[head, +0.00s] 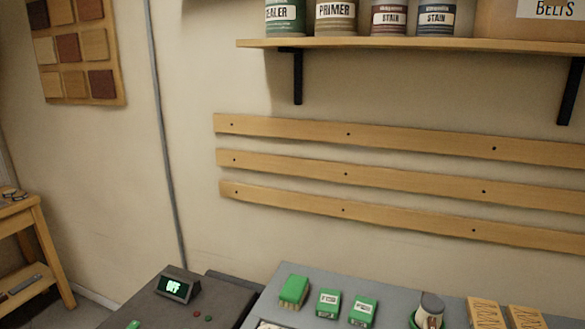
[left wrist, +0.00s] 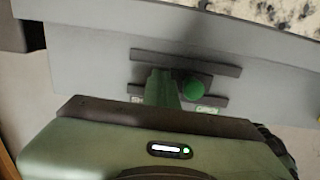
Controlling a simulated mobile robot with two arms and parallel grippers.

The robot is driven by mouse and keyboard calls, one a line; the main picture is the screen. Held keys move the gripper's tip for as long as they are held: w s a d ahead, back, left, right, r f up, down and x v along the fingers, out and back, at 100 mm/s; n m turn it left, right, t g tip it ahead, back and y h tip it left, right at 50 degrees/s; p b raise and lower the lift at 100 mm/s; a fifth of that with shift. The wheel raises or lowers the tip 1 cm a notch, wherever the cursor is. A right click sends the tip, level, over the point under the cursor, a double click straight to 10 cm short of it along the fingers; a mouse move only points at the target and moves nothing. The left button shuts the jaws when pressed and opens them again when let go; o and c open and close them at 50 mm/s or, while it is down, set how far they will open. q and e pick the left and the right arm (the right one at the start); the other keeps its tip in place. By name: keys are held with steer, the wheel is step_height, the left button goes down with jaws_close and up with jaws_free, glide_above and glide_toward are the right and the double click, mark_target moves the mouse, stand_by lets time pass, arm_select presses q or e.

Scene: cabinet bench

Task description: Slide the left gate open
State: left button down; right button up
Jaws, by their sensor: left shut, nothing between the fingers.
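In the left wrist view, a grey cabinet front (left wrist: 90,60) fills the upper middle. Two dark horizontal rails, an upper one (left wrist: 215,66) and a lower one, run across it. A round green knob (left wrist: 195,88) sits between the rails, seemingly the gate's handle. My left gripper (left wrist: 161,76) is shut and empty, its green fingers just left of the knob in the picture. I cannot tell whether they touch it. The fingers hide part of the rails and the panel behind. Neither gripper shows in the head view, and the gate does not show there.
A speckled top (left wrist: 285,12) lies above the front in the wrist view. In the head view, a dark unit with an OFF display (head: 175,288) stands beside a grey bench top (head: 262,303) holding small green boxes (head: 328,303). A shelf (head: 400,45) with cans hangs above.

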arm_select(q)
steer(key=shift+s+d, duration=0.25)
steer(key=shift+d, duration=0.5)
steer(key=shift+s+d, duration=0.25)
steer(key=shift+d, duration=0.45)
steer(key=shift+a, duration=0.1)
steer(key=shift+w+a, duration=0.2)
steer(key=shift+a, duration=0.3)
step_height(320, 180, up, 8)
steer(key=p, duration=0.5)
